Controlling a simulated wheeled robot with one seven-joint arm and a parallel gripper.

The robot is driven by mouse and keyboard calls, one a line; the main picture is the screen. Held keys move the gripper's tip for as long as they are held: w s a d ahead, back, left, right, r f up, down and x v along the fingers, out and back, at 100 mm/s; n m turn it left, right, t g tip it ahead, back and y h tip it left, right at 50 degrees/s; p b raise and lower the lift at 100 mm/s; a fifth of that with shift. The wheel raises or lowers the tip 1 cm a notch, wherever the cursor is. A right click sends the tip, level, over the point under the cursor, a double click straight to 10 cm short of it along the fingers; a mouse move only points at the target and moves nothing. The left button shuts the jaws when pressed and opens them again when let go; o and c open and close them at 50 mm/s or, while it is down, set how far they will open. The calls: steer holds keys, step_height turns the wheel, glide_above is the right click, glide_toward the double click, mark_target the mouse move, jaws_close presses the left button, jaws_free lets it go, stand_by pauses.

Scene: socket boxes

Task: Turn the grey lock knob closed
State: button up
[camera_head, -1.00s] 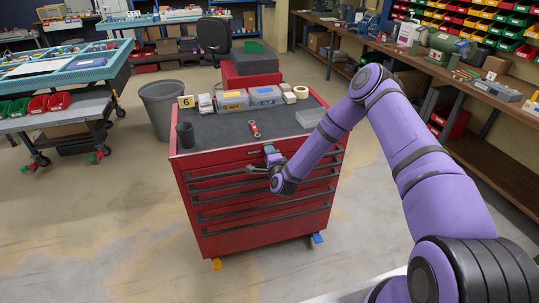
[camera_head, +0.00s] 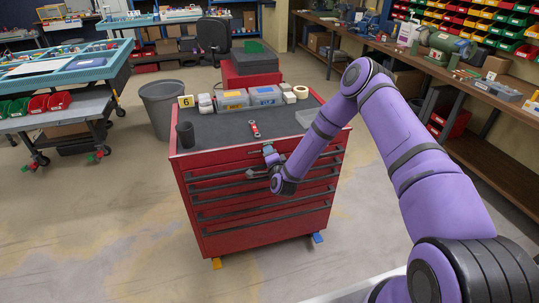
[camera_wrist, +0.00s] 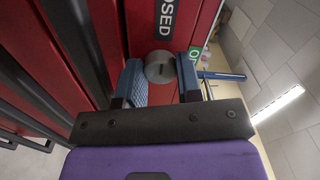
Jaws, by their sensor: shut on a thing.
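The grey lock knob (camera_wrist: 160,67) is on the red front of the tool cabinet (camera_head: 262,222). It is round, with a dark line across its face. My gripper (camera_wrist: 160,78) has one blue finger on each side of the knob and is shut on it. A black label ending in "OSED" (camera_wrist: 168,17) is above the knob in the wrist view. A green label (camera_wrist: 196,53), partly hidden by the right finger, shows "O". In the head view my gripper (camera_head: 270,154) is at the cabinet's top drawer, and the knob is hidden there.
A grey bin (camera_head: 162,108) stands behind left. Floor at front left is clear.

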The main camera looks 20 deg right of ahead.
steer(key=o, duration=0.9)
steer(key=shift+s, duration=0.1)
steer(key=shift+o, duration=0.2)
steer(key=shift+m, duration=0.3)
